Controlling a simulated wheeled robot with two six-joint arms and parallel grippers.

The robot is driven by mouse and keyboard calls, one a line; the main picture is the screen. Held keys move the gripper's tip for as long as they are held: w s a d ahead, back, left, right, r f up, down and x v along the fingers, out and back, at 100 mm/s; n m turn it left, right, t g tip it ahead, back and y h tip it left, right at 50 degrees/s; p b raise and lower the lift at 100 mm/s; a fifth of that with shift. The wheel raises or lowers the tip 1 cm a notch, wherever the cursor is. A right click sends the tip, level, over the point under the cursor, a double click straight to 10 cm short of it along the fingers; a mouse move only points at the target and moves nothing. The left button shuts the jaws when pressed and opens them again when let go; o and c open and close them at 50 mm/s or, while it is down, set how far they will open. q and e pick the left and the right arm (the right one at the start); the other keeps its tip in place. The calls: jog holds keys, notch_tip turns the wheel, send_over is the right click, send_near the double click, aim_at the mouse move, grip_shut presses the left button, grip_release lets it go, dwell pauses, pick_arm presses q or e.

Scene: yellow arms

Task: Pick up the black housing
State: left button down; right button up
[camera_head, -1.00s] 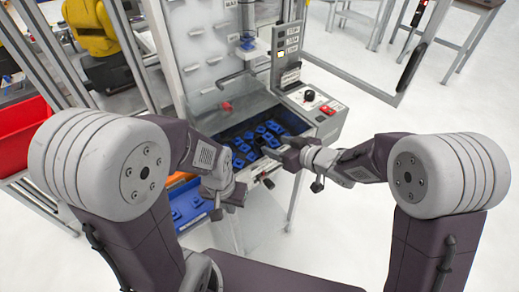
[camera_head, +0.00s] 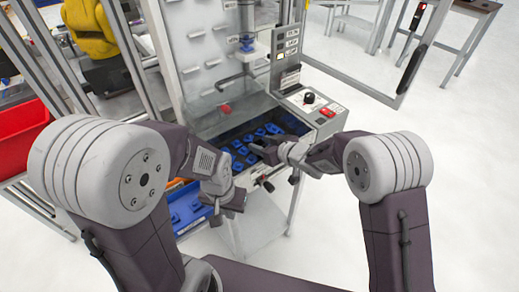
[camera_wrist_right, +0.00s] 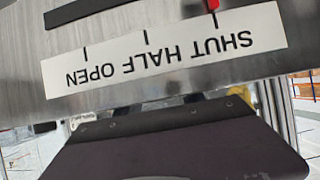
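I cannot make out the black housing in either view; a dark patch by the right gripper is too small to tell apart from the gripper. My right gripper (camera_head: 264,148) is at the right part of the machine's bay of blue parts (camera_head: 240,152), over or among them. Its fingers are too small and dark to read, and I cannot see them clearly in the right wrist view. My left gripper (camera_head: 234,202) is lower, in front of the machine and beside the blue bin (camera_head: 190,212). Its opening is not clear.
The machine's control panel (camera_head: 316,107) with a red button (camera_head: 328,113) stands right of the bay. In the right wrist view a metal surface with a SHUT HALF OPEN label (camera_wrist_right: 160,48) is close. A red bin (camera_head: 22,140) is at left.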

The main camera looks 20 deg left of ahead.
grip_shut()
jog(key=shift+r, duration=0.35)
notch_tip(320, 180, up, 4)
jog(key=shift+s+f+p, duration=0.1)
jog(key=shift+p, duration=0.75)
jog(key=s+r, duration=0.2)
jog(key=s, duration=0.1)
jog(key=s+r, duration=0.2)
jog(key=s, duration=0.2)
jog(key=s+r, duration=0.2)
jog(key=s, duration=0.1)
jog(key=shift+s, duration=0.25)
jog(key=shift+s+r, duration=0.2)
jog(key=shift+s, duration=0.25)
jog(key=shift+a, duration=0.15)
